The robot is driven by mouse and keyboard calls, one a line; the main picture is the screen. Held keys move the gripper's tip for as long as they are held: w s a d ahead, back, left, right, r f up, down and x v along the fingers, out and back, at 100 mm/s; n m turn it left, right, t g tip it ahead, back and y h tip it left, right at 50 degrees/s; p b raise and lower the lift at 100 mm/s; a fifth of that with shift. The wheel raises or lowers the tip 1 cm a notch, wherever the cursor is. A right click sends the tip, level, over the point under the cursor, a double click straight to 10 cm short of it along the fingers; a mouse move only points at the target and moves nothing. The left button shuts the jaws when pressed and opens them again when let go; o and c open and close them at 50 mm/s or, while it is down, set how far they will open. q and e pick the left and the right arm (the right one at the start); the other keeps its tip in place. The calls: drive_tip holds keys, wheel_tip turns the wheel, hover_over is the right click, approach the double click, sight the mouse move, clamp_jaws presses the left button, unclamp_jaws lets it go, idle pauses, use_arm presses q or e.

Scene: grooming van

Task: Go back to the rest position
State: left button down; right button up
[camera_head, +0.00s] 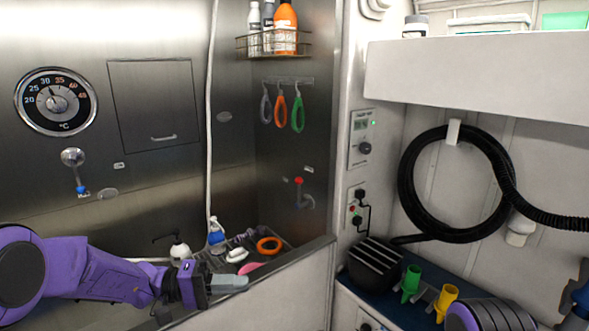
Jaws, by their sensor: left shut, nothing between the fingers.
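My purple left arm comes in from the lower left, and its gripper (230,283) points right. The fingers are together with nothing between them. A pink item (250,268) shows just above the gripper. My right gripper does not show.
A wire basket (270,43) with bottles and hanging loops (281,108) are on the tub's wall. A black hose (407,190) hangs coiled on the right wall, below a white shelf (480,80). Green (411,283) and yellow (446,300) nozzles stand on the counter beside a black ribbed box (375,262).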

use_arm(q)
drive_tip(key=w+a+f+n+t+y+b, duration=0.1)
drive_tip(key=w+a+f+t+y, duration=0.1)
drive_tip(key=f+t+y, duration=0.3)
drive_tip(key=w+a+f+t+y, duration=0.1)
drive_tip(key=w+a+f+t, duration=0.2)
drive_tip(key=t, duration=0.4)
drive_tip(key=s+a+f+n+y+b, duration=0.1)
drive_tip(key=s+a+f+n+y, duration=0.2)
drive_tip(key=f, duration=0.6)
drive_tip(key=s+a+f+n+y+b, duration=0.1)
drive_tip(key=s+a+f+y, duration=0.1)
drive_tip(key=s+f+y, duration=0.45)
drive_tip(key=s+a+f+g+y+b, duration=0.2)
drive_tip(key=s+a+f+g, duration=0.2)
drive_tip(key=s+f, duration=0.6)
drive_tip(key=s+a+f+n+g+y+b, duration=0.1)
drive_tip(key=s+f+g, duration=0.5)
drive_tip(key=s, duration=1.2)
wheel_tip(320, 180, down, 4)
drive_tip(key=a+y+b, duration=0.1)
drive_tip(key=a+y, duration=0.1)
drive_tip(key=shift+a+f, duration=0.15)
drive_tip(key=shift+a, duration=0.2)
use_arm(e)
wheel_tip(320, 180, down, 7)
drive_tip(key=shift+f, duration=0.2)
